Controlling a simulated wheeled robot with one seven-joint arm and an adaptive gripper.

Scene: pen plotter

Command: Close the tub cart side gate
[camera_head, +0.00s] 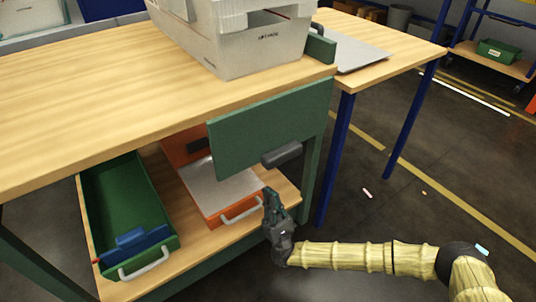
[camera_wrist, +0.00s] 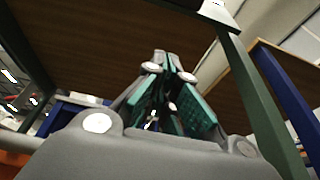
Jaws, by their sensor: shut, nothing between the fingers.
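A green panel (camera_head: 262,122) with a dark grey handle (camera_head: 281,155) on its lower part hangs below the right end of the wooden top. It looks like the side gate; its exact angle to the frame is hard to tell. My gripper (camera_head: 269,195) is below the handle, apart from it, in front of the lower shelf's right end. In the wrist view my gripper (camera_wrist: 168,78) points up beneath a brown wooden underside, its green-padded fingers together and empty. The gate cannot be made out clearly in that view.
A white tub (camera_head: 255,50) stands on the wooden top (camera_head: 90,80). The lower shelf (camera_head: 165,210) holds a green tray (camera_head: 125,205) and an orange box (camera_head: 205,205). A second table's blue leg (camera_head: 335,155) stands close right. The floor further right is mostly open.

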